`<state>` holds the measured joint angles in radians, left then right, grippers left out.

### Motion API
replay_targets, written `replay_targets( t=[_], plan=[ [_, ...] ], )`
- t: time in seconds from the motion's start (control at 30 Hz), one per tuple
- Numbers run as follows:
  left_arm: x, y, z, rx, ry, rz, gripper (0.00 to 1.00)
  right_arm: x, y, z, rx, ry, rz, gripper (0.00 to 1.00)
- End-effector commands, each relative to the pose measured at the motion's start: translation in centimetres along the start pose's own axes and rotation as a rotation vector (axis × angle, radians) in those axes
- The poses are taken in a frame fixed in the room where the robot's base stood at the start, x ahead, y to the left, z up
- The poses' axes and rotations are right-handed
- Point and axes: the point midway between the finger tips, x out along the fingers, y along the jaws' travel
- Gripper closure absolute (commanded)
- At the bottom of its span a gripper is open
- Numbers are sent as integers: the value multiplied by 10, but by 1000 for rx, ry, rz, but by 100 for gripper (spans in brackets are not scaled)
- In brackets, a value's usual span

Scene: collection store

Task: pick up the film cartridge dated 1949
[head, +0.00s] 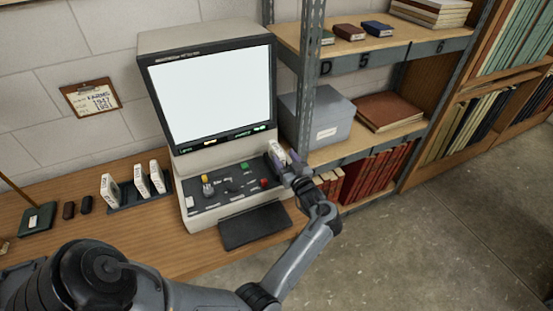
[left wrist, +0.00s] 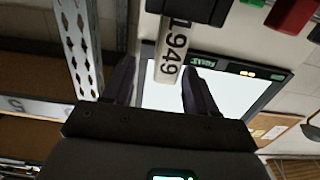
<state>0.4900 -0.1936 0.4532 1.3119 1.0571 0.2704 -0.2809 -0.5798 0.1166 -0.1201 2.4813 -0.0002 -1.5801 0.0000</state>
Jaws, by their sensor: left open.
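The film cartridge dated 1949 (left wrist: 171,62) is a white block with dark "1949" lettering in the left wrist view. In the head view it is the small white piece (head: 276,151) at the right side of the reader's control panel. My left gripper (head: 288,168) is there, its open fingers (left wrist: 157,68) on either side of the cartridge in the wrist view. I cannot tell whether either finger touches it. Three other white cartridges stand upright on a dark rack on the desk, one (head: 110,191) at its left end. My right gripper is not in view.
The reader (head: 158,62) with its lit screen (head: 218,95) stands left of the gripper. A metal shelf post (head: 309,70) and a grey box (head: 325,118) are close by on the right. A dark pad (head: 254,226) lies in front of the reader.

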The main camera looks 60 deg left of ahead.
Motion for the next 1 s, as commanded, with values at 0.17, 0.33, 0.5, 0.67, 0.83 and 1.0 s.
replay_targets(
  t=[0.17,0.33,0.5,0.67,0.83,1.0],
  plan=[
    [8,0,0,0,-1,1,43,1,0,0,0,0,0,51],
    [20,-3,-1,0,0,0,43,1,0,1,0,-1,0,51],
    [42,-7,-2,0,1,0,43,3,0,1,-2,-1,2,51],
    [57,-6,-2,0,0,2,43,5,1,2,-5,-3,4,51],
    [59,-6,-2,0,-2,2,43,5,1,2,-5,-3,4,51],
    [59,-6,-2,-1,-2,2,56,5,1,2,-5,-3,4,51]
  ],
)
